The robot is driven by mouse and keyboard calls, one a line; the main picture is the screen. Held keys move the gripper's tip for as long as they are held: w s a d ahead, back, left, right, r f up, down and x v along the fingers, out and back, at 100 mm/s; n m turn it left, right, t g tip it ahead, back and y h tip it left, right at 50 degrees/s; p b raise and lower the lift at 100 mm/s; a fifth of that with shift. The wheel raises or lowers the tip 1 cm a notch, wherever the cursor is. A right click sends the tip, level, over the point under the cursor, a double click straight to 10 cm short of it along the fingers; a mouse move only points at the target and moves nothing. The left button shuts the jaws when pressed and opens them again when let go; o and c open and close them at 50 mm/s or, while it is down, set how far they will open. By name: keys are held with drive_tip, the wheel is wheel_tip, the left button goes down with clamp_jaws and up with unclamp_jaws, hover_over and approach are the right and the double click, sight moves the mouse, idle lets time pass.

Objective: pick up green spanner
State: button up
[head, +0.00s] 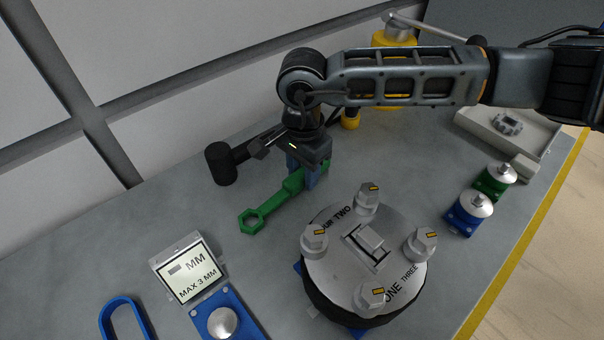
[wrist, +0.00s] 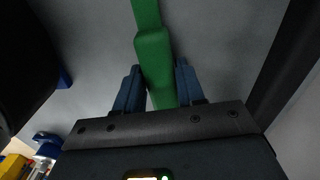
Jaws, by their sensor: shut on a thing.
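The green spanner (head: 275,202) is at the middle of the bench, with its ring end toward the lower left and its other end under my gripper. My gripper (head: 308,174) points down over that end, and its blue fingers are shut on the spanner. In the wrist view the green shaft (wrist: 153,60) runs up from between the two blue fingers (wrist: 155,88). Whether the spanner touches the bench or is slightly above it, I cannot tell. The gripped end is partly hidden by the fingers.
A round grey fixture with several knobs (head: 340,276) stands close on the right. A black-headed hammer (head: 221,164) lies to the left. A small sign (head: 188,268) and a blue loop (head: 124,308) are at the front left. Blue (head: 468,214) and green (head: 494,181) blocks sit at right.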

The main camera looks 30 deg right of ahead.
drive_tip(key=shift+r, duration=0.45)
drive_tip(key=r, duration=0.1)
drive_tip(key=r+b, duration=0.1)
drive_tip(key=shift+d+r, duration=0.35)
drive_tip(key=s+d+r+b, duration=0.2)
drive_tip(key=s+d+r, duration=0.2)
drive_tip(key=d, duration=0.6)
wheel_tip(320, 180, up, 3)
drive_tip(key=shift+f+b, duration=0.15)
drive_tip(key=shift+b, duration=0.25)
drive_tip(key=shift+d, duration=0.1)
drive_tip(key=o, duration=0.5)
clamp_jaws()
drive_tip(key=shift+s, duration=0.1)
